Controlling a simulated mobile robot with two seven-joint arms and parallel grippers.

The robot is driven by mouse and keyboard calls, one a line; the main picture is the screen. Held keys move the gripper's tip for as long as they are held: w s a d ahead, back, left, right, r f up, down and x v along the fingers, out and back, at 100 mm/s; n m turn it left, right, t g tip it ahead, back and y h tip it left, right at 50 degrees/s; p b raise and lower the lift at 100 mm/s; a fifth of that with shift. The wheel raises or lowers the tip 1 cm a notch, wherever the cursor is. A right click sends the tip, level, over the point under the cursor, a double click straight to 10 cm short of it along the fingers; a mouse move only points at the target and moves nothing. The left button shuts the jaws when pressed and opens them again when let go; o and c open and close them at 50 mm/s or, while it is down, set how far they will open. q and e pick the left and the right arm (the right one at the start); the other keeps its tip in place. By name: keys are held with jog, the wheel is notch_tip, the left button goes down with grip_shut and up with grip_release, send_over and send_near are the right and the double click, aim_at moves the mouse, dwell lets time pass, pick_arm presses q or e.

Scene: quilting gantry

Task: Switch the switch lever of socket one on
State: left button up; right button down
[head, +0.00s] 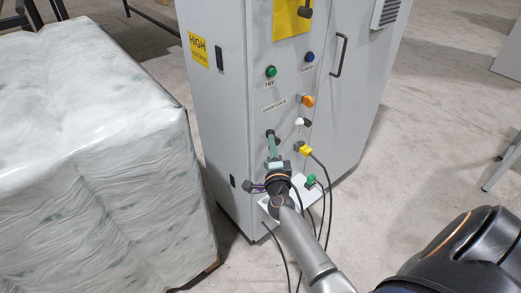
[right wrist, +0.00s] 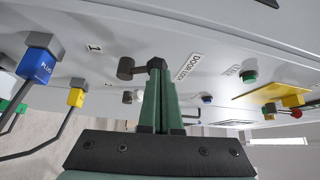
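A black switch lever (head: 270,133) sticks out of the front of the grey cabinet, left of the door lock controls. In the right wrist view, the lever (right wrist: 126,68) has a dark knob at the tips of my right gripper's green fingers. My right gripper (head: 271,143) reaches up to it from below. Its fingers (right wrist: 158,75) are close together with a narrow gap and appear shut on the lever's end; the exact contact is partly hidden. A small "1" label (right wrist: 95,48) is left of the lever, near a blue plug (right wrist: 38,62). My left gripper is not in view.
A yellow plug (head: 304,150) and a green plug (head: 311,180) have hanging cables close to my right arm. A wrapped white pallet (head: 95,150) stands left; floor is open at right.

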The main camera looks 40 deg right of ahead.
pick_arm(q)
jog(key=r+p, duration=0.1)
jog(key=p, duration=0.1)
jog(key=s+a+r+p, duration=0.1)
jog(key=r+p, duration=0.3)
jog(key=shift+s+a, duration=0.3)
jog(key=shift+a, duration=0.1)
pick_arm(e)
jog(key=shift+d+r+m+g+y, duration=0.25)
jog(key=shift+d+r+m+g, duration=0.1)
jog(key=shift+d+m, duration=0.25)
jog(key=shift+d+r+m+g+y, duration=0.25)
jog(key=shift+d+r+m+g, duration=0.15)
jog(key=shift+m, duration=0.2)
jog(key=shift+f, duration=0.1)
